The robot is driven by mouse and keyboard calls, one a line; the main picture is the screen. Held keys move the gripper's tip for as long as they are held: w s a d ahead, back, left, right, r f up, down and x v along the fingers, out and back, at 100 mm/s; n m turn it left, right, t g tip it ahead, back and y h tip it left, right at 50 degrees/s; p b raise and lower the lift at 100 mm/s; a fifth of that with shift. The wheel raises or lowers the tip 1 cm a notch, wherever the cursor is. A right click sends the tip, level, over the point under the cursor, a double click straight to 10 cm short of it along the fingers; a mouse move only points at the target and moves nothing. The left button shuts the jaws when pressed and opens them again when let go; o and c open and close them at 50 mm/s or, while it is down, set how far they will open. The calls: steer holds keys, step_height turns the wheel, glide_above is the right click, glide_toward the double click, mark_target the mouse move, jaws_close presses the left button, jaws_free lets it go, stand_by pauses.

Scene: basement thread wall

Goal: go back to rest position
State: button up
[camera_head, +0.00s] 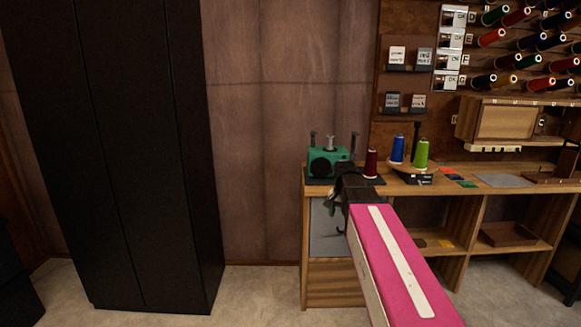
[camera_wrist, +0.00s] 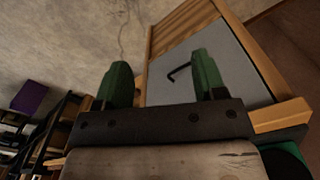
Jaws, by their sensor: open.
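My gripper (camera_wrist: 160,82) is open, its two green fingers apart with nothing between them in the wrist view. In the head view my pink arm link reaches forward from the lower right, and its dark wrist end (camera_head: 350,190) is in front of the left end of the wooden workbench (camera_head: 310,240). The fingers are hard to make out there. Beyond the fingers, the wrist view shows the bench's grey side panel (camera_wrist: 240,65) with a black hook (camera_wrist: 180,72) on it.
A green machine (camera_head: 330,160) and dark red, blue (camera_head: 398,149) and green (camera_head: 421,153) spools stand on the bench. Thread spools (camera_head: 530,60) fill the wall rack at right. A tall black cabinet (camera_head: 120,150) stands at left. Floor (camera_head: 255,285) shows clear between cabinet and bench.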

steer(key=s+f+n, duration=0.3)
steer(key=s+f, duration=0.4)
steer(key=f, duration=0.3)
steer(key=s+f+n, duration=0.2)
steer(key=s+f, duration=0.6)
steer(key=f, duration=0.2)
steer(key=shift+f+n, duration=0.2)
steer(key=shift+n, duration=0.2)
